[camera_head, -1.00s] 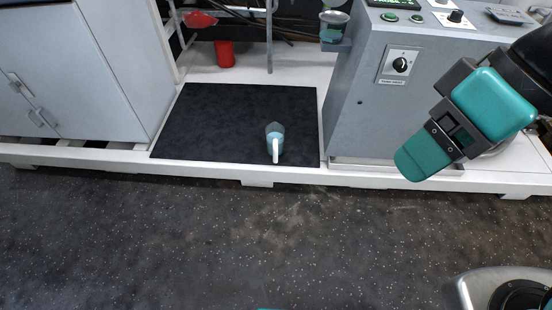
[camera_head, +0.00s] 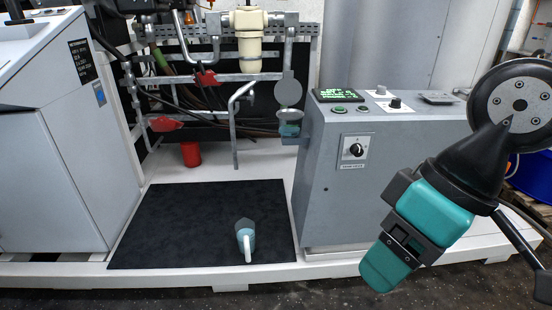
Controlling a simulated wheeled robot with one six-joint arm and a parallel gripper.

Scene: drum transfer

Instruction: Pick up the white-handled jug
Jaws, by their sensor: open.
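The jug (camera_head: 245,236) stands on the black mat (camera_head: 180,222), near its front right part. My gripper (camera_head: 378,272) is at the right, in front of the grey control cabinet, well apart from the jug. It is teal and dark grey and points down to the left. It is open, and nothing shows between its fingers, though the gap is hard to see from this angle.
The mat lies on a white platform (camera_head: 230,160) with a raised front edge. The grey control cabinet (camera_head: 345,190) stands right of the mat, a white cabinet (camera_head: 65,170) left. Behind are a red cup (camera_head: 190,154), a bent pipe (camera_head: 235,130) and red valve handles. The mat around the jug is clear.

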